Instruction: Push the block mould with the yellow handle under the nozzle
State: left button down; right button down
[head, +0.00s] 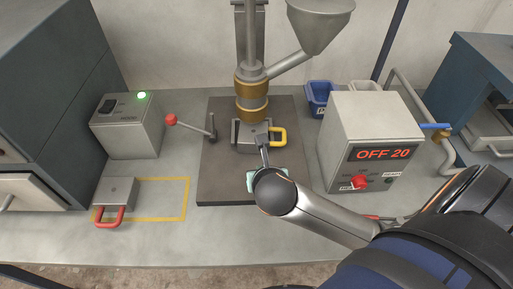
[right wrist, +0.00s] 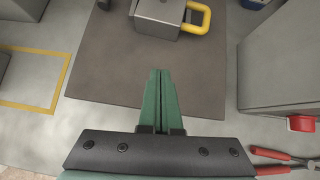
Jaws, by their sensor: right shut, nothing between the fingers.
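The grey block mould (head: 243,139) with the yellow handle (head: 279,136) sits on the dark plate (head: 220,180), at the foot of the brass-banded nozzle barrel (head: 252,92). Its handle points right. I cannot tell whether it is centred under the nozzle tip. The mould also shows at the top of the right wrist view (right wrist: 158,18). My right gripper (right wrist: 160,72) is shut and empty, its green fingers pointing at the mould's near side with a gap of plate between. In the head view my arm mostly hides this gripper. My left gripper is out of view.
A mould with a red handle (head: 116,193) lies by a yellow outline at left. A red-knobbed lever (head: 171,120) stands left of the plate. A control box (head: 365,125) reading OFF 20 stands right. Red-handled pliers (right wrist: 282,155) lie near the front. A blue bin (head: 319,98) stands behind.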

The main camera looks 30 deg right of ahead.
aim_at(256, 152)
jog(key=x, duration=0.9)
jog(key=shift+w+d+f, duration=0.1)
jog(key=shift+d, duration=0.05)
jog(key=shift+w+d, duration=0.25)
jog(key=shift+w, duration=0.3)
jog(key=shift+w+d, duration=0.25)
jog(key=shift+w, duration=0.25)
jog(key=shift+w+d, duration=0.3)
jog(key=shift+w, duration=0.25)
jog(key=w, duration=0.1)
jog(key=w+d, duration=0.2)
jog(key=shift+w, duration=0.3)
jog(key=shift+r, duration=0.25)
jog(key=shift+w, duration=0.1)
